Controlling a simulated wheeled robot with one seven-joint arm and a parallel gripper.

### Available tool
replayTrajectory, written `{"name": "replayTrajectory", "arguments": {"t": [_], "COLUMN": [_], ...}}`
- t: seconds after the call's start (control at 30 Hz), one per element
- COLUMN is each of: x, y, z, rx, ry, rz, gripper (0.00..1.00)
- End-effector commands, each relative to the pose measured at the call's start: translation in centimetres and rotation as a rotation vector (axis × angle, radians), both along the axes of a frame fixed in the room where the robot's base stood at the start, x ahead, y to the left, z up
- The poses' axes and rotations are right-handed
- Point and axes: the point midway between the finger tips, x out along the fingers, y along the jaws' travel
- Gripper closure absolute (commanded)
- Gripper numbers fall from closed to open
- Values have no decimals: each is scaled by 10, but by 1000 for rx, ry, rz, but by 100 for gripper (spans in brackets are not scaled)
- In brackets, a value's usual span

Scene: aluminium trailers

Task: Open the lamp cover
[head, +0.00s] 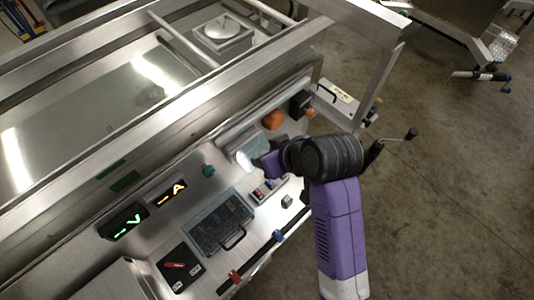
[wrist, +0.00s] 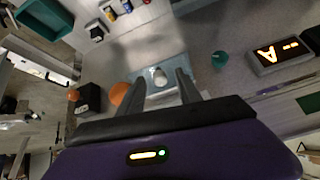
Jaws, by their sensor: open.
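The lamp (head: 244,160) glows white on the sloping metal panel. A pale blue-grey, see-through lamp cover (head: 240,140) shows around it, partly hidden by my gripper. I cannot tell whether the cover is shut or partly raised. In the wrist view the lamp (wrist: 160,77) is a white bulb within the pale cover (wrist: 172,73), seen between my fingers. My gripper (head: 262,162) is at the right side of the cover in the head view. In the wrist view my gripper (wrist: 161,76) is open, its dark fingers one on each side of the lamp. I see nothing held, and contact is unclear.
An orange knob (head: 272,119) and a black box (head: 300,103) sit close by on the panel. A teal knob (head: 208,171), lit displays (head: 165,193), small switches (head: 265,190) and a clear-lidded box (head: 220,222) stand nearby. A metal frame rises behind. Bare floor (head: 450,190) lies to the right.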

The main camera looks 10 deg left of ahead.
Motion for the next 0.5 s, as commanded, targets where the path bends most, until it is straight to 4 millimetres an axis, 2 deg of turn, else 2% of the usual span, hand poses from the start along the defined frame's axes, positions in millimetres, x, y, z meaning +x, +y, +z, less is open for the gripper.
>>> {"name": "replayTrajectory", "arguments": {"t": [0.17,0.5], "x": [-3,-24], "y": [-4,-28], "z": [8,50], "rx": [1,2], "ry": [-3,-4], "rz": [-1,-2], "gripper": [59,59]}}
